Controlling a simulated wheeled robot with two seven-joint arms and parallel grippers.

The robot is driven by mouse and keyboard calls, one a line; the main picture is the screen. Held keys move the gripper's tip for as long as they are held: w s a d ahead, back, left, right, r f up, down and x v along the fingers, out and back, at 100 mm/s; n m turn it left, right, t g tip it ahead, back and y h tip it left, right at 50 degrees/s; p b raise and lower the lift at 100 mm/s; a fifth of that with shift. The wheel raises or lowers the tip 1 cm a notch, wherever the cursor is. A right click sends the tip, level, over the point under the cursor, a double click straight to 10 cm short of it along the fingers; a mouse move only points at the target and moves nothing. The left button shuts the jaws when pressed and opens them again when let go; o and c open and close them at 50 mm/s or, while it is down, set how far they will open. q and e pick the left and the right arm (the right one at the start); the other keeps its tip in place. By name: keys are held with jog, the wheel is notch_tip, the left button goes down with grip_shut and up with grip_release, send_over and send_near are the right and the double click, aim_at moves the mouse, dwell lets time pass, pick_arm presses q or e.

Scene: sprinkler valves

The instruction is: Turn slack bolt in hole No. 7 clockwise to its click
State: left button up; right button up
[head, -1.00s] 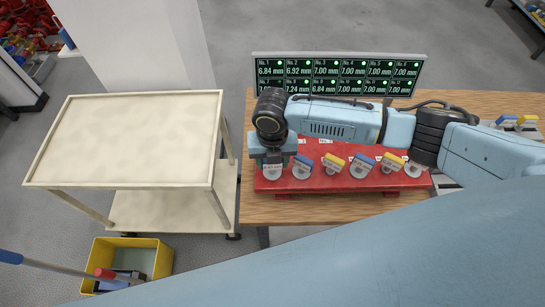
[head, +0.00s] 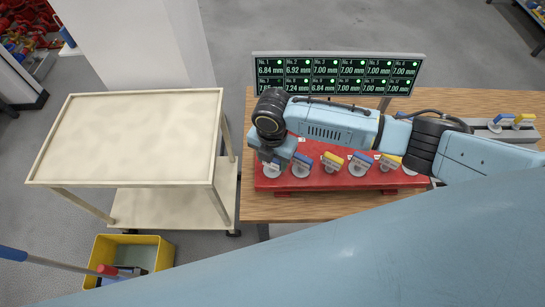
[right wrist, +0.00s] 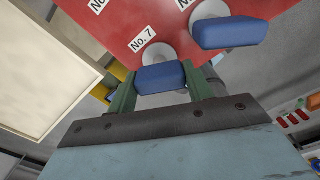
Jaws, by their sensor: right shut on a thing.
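The slack bolt's blue block-shaped head (right wrist: 160,77) is at the hole labelled No. 7 (right wrist: 142,40) in the right wrist view, with a pale round disc behind it. My right gripper (right wrist: 161,80) has its green fingers on both sides of this head and is shut on it. In the head view my right gripper (head: 277,158) is tilted at the left end of the red valve block (head: 330,184) and hides most of the bolt. My left gripper is not in view.
A neighbouring blue head (right wrist: 230,33) sits close beside my fingers. More blue and yellow heads (head: 332,160) line the red block. A readout screen (head: 338,72) stands behind it, partly covered by my arm. A cream cart (head: 130,140) and yellow bin (head: 157,250) are at left.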

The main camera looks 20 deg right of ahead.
jog(key=o, duration=1.1)
jog(key=shift+f+m, duration=0.1)
jog(key=shift+m, duration=0.2)
notch_tip(320, 180, up, 9)
jog(key=shift+r, duration=0.1)
